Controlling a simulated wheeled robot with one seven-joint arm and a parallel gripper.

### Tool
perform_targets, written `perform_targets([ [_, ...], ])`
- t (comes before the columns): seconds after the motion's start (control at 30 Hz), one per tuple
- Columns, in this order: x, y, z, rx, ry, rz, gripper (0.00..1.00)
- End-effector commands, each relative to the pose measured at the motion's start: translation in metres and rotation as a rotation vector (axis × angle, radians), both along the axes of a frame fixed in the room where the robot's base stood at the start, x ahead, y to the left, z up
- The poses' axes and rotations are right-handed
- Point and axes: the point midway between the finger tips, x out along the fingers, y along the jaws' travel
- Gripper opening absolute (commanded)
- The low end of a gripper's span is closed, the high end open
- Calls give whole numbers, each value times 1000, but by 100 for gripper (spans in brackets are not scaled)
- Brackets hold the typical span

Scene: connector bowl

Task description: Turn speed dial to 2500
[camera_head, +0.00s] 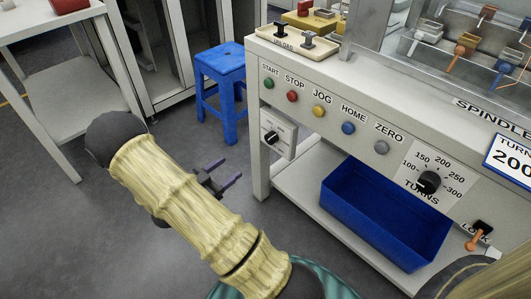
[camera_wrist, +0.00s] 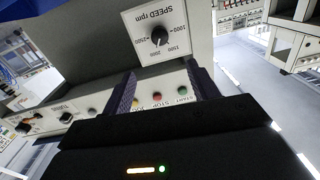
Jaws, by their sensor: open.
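The speed dial (camera_wrist: 159,37) is a round black knob on a white plate marked "SPEED rpm", and it appears upside down in the wrist view. Numbers from 1000 to 2500 ring it, with 2500 on its left there. I cannot clearly read which number its pointer meets. The dial also shows in the head view (camera_head: 272,137), on the panel below the START button. My gripper (camera_head: 222,180) is open and empty, apart from the dial, to its lower left in the head view. In the wrist view the dial lies beyond the gap between the dark fingers (camera_wrist: 163,80).
START (camera_head: 269,83), STOP (camera_head: 292,96), JOG (camera_head: 318,111), HOME and ZERO buttons line the machine's front. A TURNS dial (camera_head: 428,182) is farther right. A blue bin (camera_head: 385,220) stands on the lower shelf. A blue stool (camera_head: 222,75) stands behind my gripper.

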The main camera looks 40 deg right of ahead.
Motion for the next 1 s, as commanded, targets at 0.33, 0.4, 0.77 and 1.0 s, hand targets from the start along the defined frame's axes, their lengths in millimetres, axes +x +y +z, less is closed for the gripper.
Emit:
perform_targets([
  [0.33,-1,-1,0,-7,0,-7,59],
  [0.4,-1,-3,0,-7,0,-8,59],
  [0.77,3,-51,-3,-6,-2,-13,59],
  [1.0,6,-94,-3,-6,-2,-14,59],
])
